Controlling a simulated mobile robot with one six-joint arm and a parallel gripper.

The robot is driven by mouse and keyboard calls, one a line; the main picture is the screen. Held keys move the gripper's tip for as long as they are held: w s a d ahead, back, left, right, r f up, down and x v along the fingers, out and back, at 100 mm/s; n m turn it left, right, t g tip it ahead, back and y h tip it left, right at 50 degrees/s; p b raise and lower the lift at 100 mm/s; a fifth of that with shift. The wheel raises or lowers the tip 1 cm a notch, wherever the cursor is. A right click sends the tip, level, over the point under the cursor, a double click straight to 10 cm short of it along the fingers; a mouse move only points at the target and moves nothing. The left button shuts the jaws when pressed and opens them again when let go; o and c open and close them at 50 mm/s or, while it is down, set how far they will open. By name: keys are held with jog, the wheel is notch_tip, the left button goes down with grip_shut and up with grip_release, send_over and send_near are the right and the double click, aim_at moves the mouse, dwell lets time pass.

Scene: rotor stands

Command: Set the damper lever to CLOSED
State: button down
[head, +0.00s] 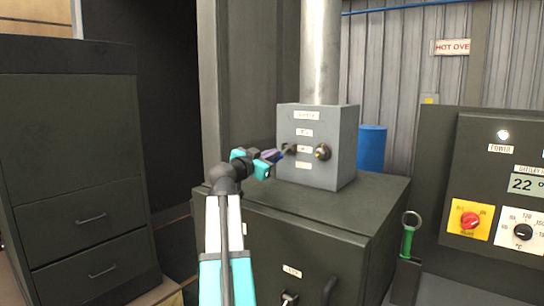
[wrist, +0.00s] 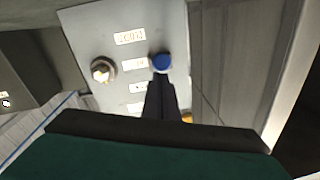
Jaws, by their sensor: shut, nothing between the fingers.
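The damper box (head: 302,170) is a grey box with a column of small white labels and a metal pipe rising from its top. A round brass knob (head: 322,152) is on its front, and also shows in the wrist view (wrist: 102,70). A blue ball end (wrist: 162,62), seemingly the damper lever's, shows just beyond my fingertips. My gripper (head: 281,154) is shut and empty at the left of the box front; its dark fingers (wrist: 162,82) point at the ball. The lever's shaft is hidden, contact is unclear, and the labels are too blurred to read.
The box stands on a dark cabinet (head: 360,205). A control panel (head: 475,150) with a red knob is at the right. A green-handled tool (head: 408,240) stands between them. A blue drum (head: 371,148) is behind. A drawer cabinet (head: 70,140) is at the left.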

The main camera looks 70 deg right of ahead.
aim_at(275, 163)
jog(key=shift+f+h+b, duration=0.5)
jog(key=shift+f+b, duration=0.35)
jog(key=shift+b, duration=2.85)
jog(key=f+b, duration=0.1)
jog(key=b, duration=0.3)
jog(key=shift+d+f, duration=0.2)
jog(key=shift+s+f+b, duration=0.15)
jog(key=shift+f+b, duration=0.15)
jog(key=shift+b, duration=0.4)
jog(key=shift+a, duration=0.1)
jog(key=a+r+b, duration=0.1)
jog(key=a, duration=1)
jog(key=shift+w+a, duration=0.3)
jog(key=shift+w, duration=0.15)
jog(key=shift+r, duration=0.1)
